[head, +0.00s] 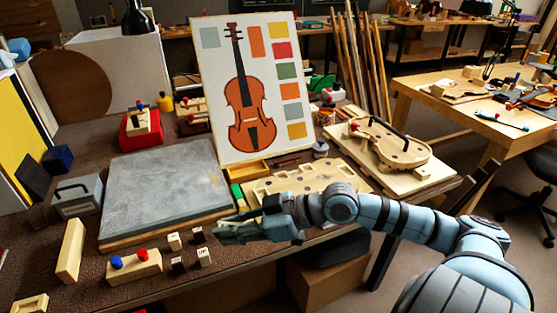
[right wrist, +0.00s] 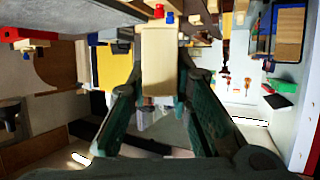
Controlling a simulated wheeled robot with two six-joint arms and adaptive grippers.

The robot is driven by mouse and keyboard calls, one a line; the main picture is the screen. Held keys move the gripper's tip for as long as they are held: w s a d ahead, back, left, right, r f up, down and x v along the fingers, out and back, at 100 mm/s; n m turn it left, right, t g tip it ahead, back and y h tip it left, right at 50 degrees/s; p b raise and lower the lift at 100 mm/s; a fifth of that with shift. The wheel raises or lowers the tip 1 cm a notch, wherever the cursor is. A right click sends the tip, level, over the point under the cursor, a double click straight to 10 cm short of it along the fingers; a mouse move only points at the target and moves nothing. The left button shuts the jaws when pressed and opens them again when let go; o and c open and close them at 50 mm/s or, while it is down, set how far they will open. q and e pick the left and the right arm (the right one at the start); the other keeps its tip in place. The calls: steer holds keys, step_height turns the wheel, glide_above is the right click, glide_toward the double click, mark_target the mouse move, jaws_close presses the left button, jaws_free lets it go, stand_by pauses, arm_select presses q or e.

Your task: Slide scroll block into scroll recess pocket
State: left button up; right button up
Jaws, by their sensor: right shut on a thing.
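My right gripper (head: 222,230) reaches in from the right, low over the front of the bench, its fingers pointing left. In the right wrist view the fingers (right wrist: 162,85) are shut on a pale wooden block (right wrist: 161,62), which sits between their tips. In the head view the fingers hide this block. Pale and dark small blocks (head: 203,257) stand just left of and below the fingertips. A pale wooden board with holes and recesses (head: 310,180) lies behind my right forearm, partly covered by it. I cannot tell which recess is the scroll pocket. My left gripper is not in view.
A grey slab (head: 165,190) lies left of the gripper. A wooden block with blue and red knobs (head: 135,267) stands at the front left. A violin picture panel (head: 252,90) stands behind. A violin body on a board (head: 385,150) lies at right.

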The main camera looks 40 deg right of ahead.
steer(key=w+d+f+m+t+h+p, duration=0.1)
steer(key=w+d+f+m+h, duration=0.1)
steer(key=w+d+m+h, duration=0.4)
steer(key=w+d+f+m+t+h+p, duration=0.1)
steer(key=w+d+m+h, duration=0.5)
steer(key=d, duration=0.8)
steer(key=w+f+h, duration=0.1)
steer(key=w+h, duration=0.1)
steer(key=w, duration=0.1)
steer(key=shift+m+t, duration=0.4)
steer(key=shift+w+d, duration=0.1)
step_height(320, 180, down, 6)
steer(key=b, duration=0.2)
steer(key=shift+r+b, duration=0.1)
steer(key=shift+b, duration=0.2)
